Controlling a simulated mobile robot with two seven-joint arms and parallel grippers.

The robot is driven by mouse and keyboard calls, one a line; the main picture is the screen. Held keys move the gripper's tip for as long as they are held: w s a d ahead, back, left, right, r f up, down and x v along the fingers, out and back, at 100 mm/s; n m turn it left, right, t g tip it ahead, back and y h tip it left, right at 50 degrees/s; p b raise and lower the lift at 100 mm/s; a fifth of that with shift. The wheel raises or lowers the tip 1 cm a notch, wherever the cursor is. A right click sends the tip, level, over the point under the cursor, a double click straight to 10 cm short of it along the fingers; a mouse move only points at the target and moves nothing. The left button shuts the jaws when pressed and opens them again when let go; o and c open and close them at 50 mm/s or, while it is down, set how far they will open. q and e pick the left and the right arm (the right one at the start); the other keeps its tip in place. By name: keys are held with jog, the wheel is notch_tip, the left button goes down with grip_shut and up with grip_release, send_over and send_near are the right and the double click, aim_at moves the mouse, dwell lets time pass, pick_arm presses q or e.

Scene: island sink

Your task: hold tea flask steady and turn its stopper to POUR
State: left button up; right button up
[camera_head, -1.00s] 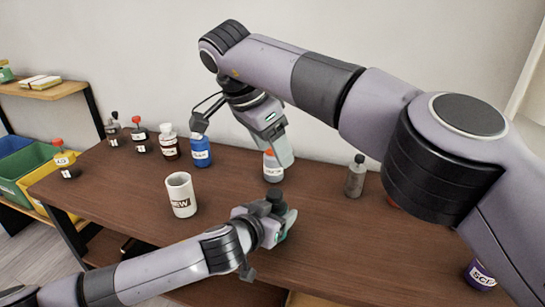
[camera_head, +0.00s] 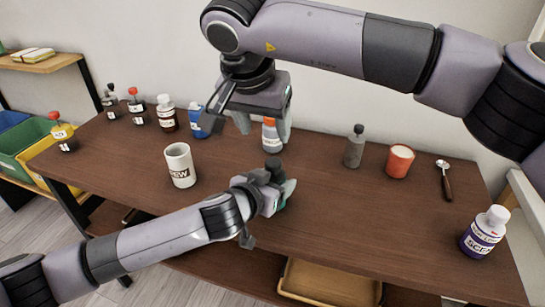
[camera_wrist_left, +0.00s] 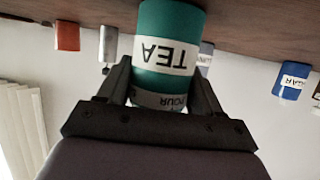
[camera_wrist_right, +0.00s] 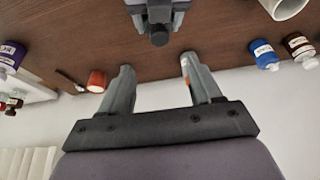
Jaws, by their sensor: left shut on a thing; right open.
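The teal tea flask (camera_wrist_left: 166,22) with a white TEA label is between the fingers of my left gripper (camera_wrist_left: 163,85), which is shut on it. A white band marked POUR (camera_wrist_left: 160,98) shows beyond the TEA label, partly behind the gripper. In the head view my left gripper (camera_head: 278,197) covers most of the flask; its dark stopper top (camera_head: 274,164) sticks up. My right gripper (camera_head: 262,125) is open and empty, above and behind the flask, fingers pointing down. In the right wrist view the stopper (camera_wrist_right: 159,38) lies just beyond and between the open fingertips (camera_wrist_right: 157,66), apart from them.
A white mug (camera_head: 180,166) stands left of the flask. An orange-capped bottle (camera_head: 270,135) stands behind it, near my right fingers. The table's middle right is clear.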

aim_at(273, 162)
jog(key=x, duration=1.1)
jog(key=shift+f, duration=0.2)
jog(key=c, duration=1.1)
